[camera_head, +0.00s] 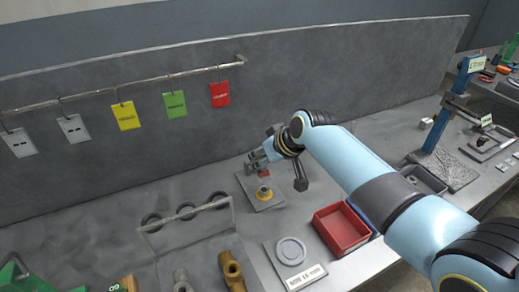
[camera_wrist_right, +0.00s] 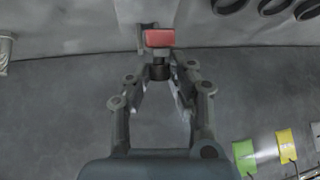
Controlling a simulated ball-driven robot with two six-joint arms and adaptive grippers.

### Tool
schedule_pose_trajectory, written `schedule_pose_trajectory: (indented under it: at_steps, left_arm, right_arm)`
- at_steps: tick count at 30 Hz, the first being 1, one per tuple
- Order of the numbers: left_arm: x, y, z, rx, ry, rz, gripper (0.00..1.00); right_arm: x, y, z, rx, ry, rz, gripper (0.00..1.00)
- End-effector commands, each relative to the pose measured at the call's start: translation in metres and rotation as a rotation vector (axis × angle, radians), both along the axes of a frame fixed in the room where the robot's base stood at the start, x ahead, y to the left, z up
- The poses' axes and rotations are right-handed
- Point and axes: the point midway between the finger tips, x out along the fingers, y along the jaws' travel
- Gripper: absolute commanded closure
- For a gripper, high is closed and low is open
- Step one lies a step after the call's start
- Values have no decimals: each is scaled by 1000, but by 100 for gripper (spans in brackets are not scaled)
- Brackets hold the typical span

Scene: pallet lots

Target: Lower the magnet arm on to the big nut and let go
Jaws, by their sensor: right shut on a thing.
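The big nut, a brass-coloured ring (camera_head: 264,193), lies on a grey square plate (camera_head: 250,199) on the bench. My right gripper (camera_head: 258,160) is just above and behind it in the head view. In the right wrist view my right gripper (camera_wrist_right: 160,78) is shut on a dark stem, which I take for part of the magnet arm. A red block (camera_wrist_right: 158,38) sits at the stem's far end. The red block (camera_head: 264,173) also shows just above the nut, apparently apart from it. A dark upright post (camera_head: 300,174) stands right of the plate. My left gripper is out of view.
A red tray (camera_head: 341,227) and a round grey disc on a labelled plate (camera_head: 291,251) lie in front on the right. Brass fittings (camera_head: 231,268) and a rack of dark rings stand at front left. Coloured tags hang from a rail (camera_head: 120,92) before the back panel.

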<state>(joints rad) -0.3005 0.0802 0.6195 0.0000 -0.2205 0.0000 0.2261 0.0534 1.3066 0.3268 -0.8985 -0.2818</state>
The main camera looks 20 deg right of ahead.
Motion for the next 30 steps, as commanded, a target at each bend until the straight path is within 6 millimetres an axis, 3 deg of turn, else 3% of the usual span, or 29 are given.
schedule_pose_trajectory:
  at_steps: [6,15,30]
  left_arm:
    - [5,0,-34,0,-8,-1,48]
    - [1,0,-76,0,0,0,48]
    - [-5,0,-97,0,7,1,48]
  right_arm:
    - [-14,-2,-24,4,-200,0,100]
    - [-25,-2,-43,12,-421,-1,100]
    - [-32,-2,-55,11,-419,3,100]
